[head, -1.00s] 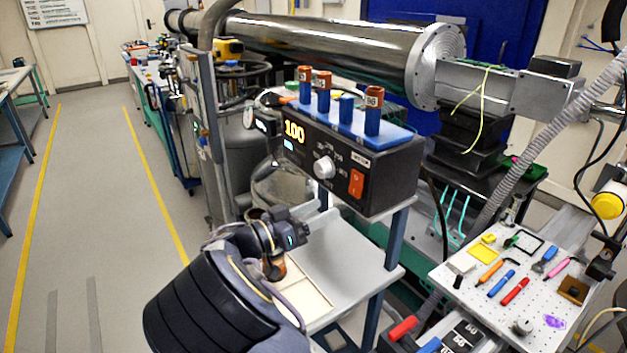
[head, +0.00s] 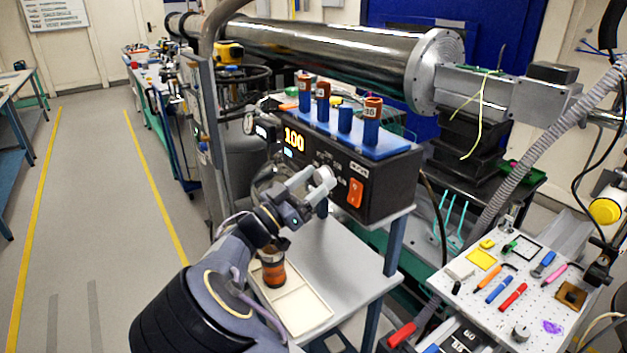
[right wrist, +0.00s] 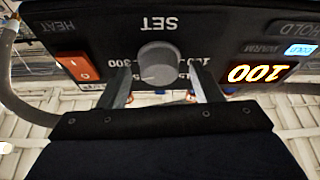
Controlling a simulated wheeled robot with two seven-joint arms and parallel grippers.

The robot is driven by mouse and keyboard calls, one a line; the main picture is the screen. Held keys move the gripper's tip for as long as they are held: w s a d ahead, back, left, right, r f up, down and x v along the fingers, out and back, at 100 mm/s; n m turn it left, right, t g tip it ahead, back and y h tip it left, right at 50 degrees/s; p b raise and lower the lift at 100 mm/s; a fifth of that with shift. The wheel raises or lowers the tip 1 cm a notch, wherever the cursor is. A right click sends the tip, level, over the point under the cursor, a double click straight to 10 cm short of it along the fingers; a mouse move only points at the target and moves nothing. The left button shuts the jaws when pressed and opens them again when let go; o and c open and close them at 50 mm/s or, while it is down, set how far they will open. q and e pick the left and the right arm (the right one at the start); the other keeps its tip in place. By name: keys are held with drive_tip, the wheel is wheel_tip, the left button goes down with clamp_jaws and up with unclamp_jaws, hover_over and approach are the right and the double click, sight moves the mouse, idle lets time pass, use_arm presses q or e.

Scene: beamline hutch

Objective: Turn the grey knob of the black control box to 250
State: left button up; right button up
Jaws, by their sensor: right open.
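The black control box (head: 385,182) stands on the upper shelf of a stand; its display (head: 293,139) reads 100. The grey knob (right wrist: 158,66) is on its front under the upside-down word SET in the right wrist view; in the head view the knob (head: 326,176) is partly hidden by my gripper. My right gripper (head: 311,184) is open in front of the box. In the right wrist view its fingers (right wrist: 161,82) lie on either side of the knob, with gaps visible; I cannot tell how far they overlap it in depth. My left gripper is not in view.
A red rocker switch (head: 355,193) sits right of the knob. A blue rack (head: 340,135) with blue, brown-capped vials is on top of the box. A pegboard (head: 545,290) with tools is at right.

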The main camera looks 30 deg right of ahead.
drive_tip(key=shift+c, duration=0.5)
drive_tip(key=c, duration=0.9)
drive_tip(key=shift+n, duration=0.6)
drive_tip(key=n+t, duration=0.2)
drive_tip(key=n, duration=0.1)
drive_tip(key=shift+s+n+y, duration=0.1)
drive_tip(key=shift+n+y, duration=0.2)
drive_tip(key=shift+n, duration=0.1)
drive_tip(key=shift+n+t+y+p, duration=0.4)
drive_tip(key=shift+n+t, duration=0.3)
drive_tip(key=shift+n, duration=0.8)
drive_tip(key=shift+n+t+y+p, duration=0.15)
drive_tip(key=shift+n+t+y, duration=0.45)
drive_tip(key=shift+n, duration=0.9)
drive_tip(key=o, duration=1)
